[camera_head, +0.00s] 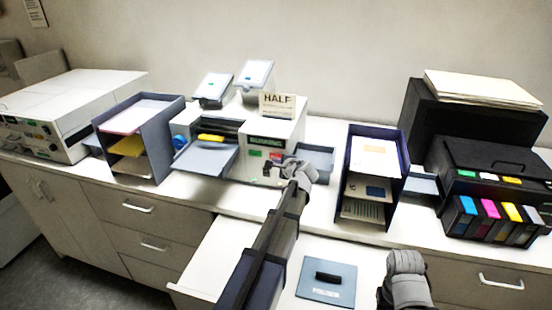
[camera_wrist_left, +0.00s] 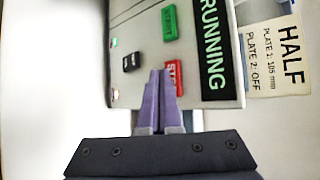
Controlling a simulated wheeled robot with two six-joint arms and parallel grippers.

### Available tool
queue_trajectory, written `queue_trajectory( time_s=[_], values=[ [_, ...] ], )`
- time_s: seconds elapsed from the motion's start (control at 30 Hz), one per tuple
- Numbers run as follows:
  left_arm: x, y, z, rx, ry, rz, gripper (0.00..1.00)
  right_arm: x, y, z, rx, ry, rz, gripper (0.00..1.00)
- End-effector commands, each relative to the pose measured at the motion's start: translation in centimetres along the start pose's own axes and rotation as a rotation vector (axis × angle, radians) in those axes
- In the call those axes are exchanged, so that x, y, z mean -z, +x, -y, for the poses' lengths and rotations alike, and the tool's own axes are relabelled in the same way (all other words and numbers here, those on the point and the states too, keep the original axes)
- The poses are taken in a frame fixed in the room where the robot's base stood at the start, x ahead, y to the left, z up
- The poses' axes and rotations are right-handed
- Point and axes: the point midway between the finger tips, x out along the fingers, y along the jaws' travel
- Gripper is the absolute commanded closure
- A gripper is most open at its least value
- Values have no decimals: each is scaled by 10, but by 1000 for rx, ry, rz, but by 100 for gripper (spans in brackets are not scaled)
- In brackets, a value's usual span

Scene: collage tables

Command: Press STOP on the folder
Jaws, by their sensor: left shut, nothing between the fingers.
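The folder (camera_head: 285,130) is a white machine on the counter with a display reading RUNNING (camera_head: 265,142). Its panel, seen sideways in the left wrist view (camera_wrist_left: 140,30), has a green START button (camera_wrist_left: 169,23), a red STOP button (camera_wrist_left: 173,78) and a dark button (camera_wrist_left: 131,62). My left gripper (camera_wrist_left: 161,73) is shut and empty, its fingertips at the left edge of STOP and covering part of it. I cannot tell whether they touch. In the head view my left gripper (camera_head: 279,170) is in front of the panel. My right gripper (camera_head: 408,265) is low at right; its fingers are unclear.
A HALF sign (camera_head: 277,105) stands on the folder. A dark paper rack (camera_head: 140,140) is left, another rack (camera_head: 373,170) right. A black printer (camera_head: 490,170) with colored cartridges is far right. A blue-grey plate (camera_head: 327,270) with a black handle lies in front.

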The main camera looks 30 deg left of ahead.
Motion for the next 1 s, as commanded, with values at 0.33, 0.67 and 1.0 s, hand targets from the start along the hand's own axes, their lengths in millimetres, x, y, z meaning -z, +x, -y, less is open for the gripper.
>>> queue_trajectory(
  time_s=[0.33,0.67,1.0],
  values=[
    [2,3,3,0,0,0,100,0,0,0,0,0,0,50],
    [3,5,3,0,0,0,100,0,0,0,0,0,0,50],
    [5,7,5,0,0,0,100,0,0,0,0,0,0,50]
  ],
)
